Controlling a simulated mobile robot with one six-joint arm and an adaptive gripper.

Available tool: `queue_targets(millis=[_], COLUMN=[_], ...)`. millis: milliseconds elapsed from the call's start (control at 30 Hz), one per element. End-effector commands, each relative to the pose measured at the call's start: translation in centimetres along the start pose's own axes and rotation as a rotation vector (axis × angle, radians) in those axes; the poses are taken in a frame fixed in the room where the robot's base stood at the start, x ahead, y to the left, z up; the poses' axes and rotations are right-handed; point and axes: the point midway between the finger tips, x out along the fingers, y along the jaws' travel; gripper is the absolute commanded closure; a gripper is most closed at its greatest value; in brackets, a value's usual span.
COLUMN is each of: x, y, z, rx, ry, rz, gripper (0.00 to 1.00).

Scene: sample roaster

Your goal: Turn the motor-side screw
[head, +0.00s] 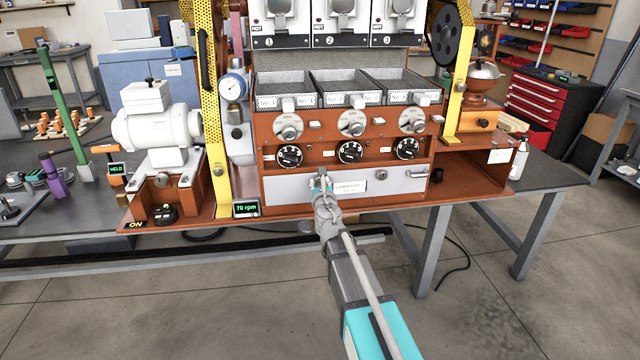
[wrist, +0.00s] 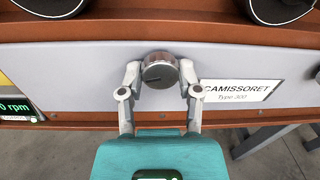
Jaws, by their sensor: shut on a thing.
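The motor-side screw (wrist: 160,70) is a round, knurled metal head with a dark slot, on the light grey front panel (wrist: 60,65). It sits left of the "CAMISSORET Type 300" label (wrist: 236,92), on the side toward the white motor (head: 160,125). My gripper (wrist: 160,77) is shut on this screw, one finger on each side of its head. In the head view my gripper (head: 321,184) reaches the panel (head: 285,188) and mostly hides the screw. The slot looks nearly level, slightly tilted.
A second screw (head: 410,174) is at the panel's right end. A display reading "70 rpm" (head: 246,208) stands left of the panel. A table leg (head: 432,245) stands below right.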

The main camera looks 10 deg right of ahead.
Motion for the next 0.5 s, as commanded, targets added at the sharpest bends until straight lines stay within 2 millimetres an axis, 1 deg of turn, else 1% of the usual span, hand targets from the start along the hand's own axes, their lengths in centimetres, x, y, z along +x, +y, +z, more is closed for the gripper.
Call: queue_targets(millis=[267, 500], x=[0.05, 0.06], y=[0.0, 0.0], z=[0.03, 0.06], rx=[0.065, 0.209], ry=[0.003, 0.009], rz=[0.0, 0.001], gripper=[1.0, 1.0])
